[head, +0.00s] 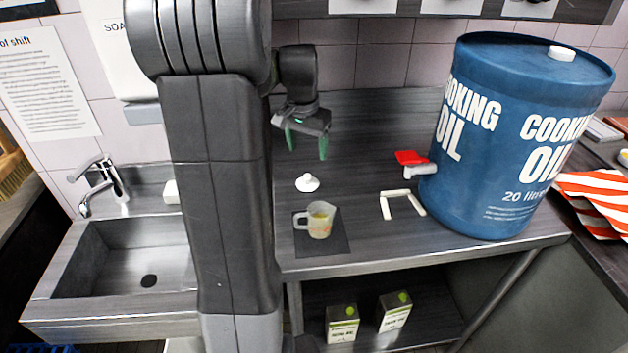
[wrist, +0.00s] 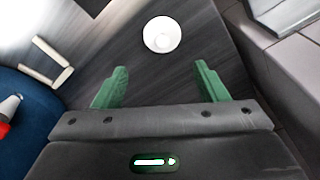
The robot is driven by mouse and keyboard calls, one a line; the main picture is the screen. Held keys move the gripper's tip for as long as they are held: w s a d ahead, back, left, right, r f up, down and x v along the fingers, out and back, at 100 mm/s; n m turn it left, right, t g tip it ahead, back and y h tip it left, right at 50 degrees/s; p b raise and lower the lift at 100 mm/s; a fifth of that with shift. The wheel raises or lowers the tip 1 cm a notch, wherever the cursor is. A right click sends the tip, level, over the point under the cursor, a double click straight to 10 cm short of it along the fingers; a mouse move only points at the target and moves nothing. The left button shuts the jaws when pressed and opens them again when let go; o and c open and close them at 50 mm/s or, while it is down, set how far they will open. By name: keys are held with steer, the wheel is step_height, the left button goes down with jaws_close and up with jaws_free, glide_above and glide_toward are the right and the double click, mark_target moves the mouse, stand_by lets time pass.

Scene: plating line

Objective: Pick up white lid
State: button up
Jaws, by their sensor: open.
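The white lid (head: 307,182) lies on the dark grey counter, a small round disc with a knob on top, behind the measuring jug. It also shows in the wrist view (wrist: 162,35), beyond my fingertips and roughly centred between them. My gripper (head: 307,150) is open and empty, with its green fingers pointing down above the counter, over and slightly behind the lid. In the wrist view my gripper (wrist: 159,82) has its two green fingers wide apart, with nothing between them. Nothing hides the lid.
A measuring jug (head: 319,221) stands on a dark mat (head: 336,243) in front of the lid. A white bracket-shaped piece (head: 402,197) lies to the right. A blue oil drum (head: 490,185) with a red-handled tap (head: 411,158) stands further right. A sink (head: 125,258) is at left.

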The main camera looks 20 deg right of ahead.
glide_above(307, 176)
steer(key=f, duration=0.2)
steer(key=d+f, duration=0.1)
steer(key=f, duration=0.1)
steer(key=shift+s+f, duration=0.2)
steer(key=shift+f, duration=0.1)
steer(key=f, duration=0.3)
steer(key=a+f+p, duration=0.1)
steer(key=f, duration=0.1)
steer(key=shift+w+f, duration=0.15)
steer(key=shift+w, duration=0.05)
steer(key=shift+d+f, duration=0.1)
steer(key=shift+f, duration=0.2)
steer(key=shift+c, duration=0.4)
steer(key=c, duration=0.6)
